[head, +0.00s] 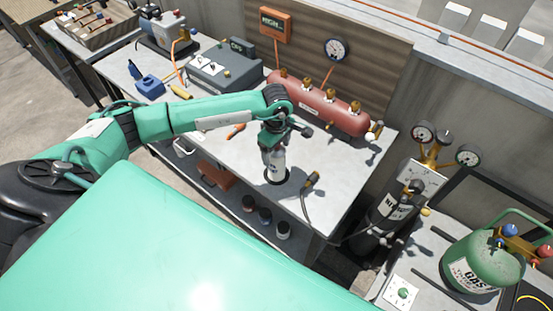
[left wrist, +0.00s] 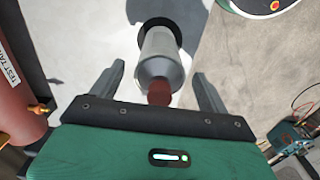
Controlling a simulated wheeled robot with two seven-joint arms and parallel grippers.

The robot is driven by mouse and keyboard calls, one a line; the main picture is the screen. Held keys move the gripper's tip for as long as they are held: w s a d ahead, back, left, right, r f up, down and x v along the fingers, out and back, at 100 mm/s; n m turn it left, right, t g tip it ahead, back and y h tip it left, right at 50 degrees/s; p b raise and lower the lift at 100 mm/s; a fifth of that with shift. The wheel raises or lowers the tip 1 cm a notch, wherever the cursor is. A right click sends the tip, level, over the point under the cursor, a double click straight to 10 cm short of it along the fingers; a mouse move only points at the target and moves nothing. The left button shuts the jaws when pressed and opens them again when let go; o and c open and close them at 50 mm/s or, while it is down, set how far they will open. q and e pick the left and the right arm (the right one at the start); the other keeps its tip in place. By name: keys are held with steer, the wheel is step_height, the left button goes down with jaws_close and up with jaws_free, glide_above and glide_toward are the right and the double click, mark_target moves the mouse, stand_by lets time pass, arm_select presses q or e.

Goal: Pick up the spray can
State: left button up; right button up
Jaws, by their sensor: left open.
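The spray can (head: 276,168) stands upright at the front edge of the grey workbench, below my left gripper (head: 274,150). In the left wrist view the spray can (left wrist: 162,58) is a pale grey cylinder with a red-brown top pointing toward the gripper and a dark ring at its far end. My left gripper (left wrist: 159,75) is open, with one finger on each side of the can and a visible gap on both sides. In the head view the gripper hides the top of the can. My right gripper is not in view.
A red tank (head: 318,105) with brass valves lies behind the can on the workbench (head: 225,110). Gauges and a black cylinder (head: 385,215) stand beyond the bench's right end. Several cans sit on the lower shelf.

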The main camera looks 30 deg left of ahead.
arm_select(q)
steer(key=shift+f, duration=0.1)
steer(key=c, duration=1.6)
jaws_close()
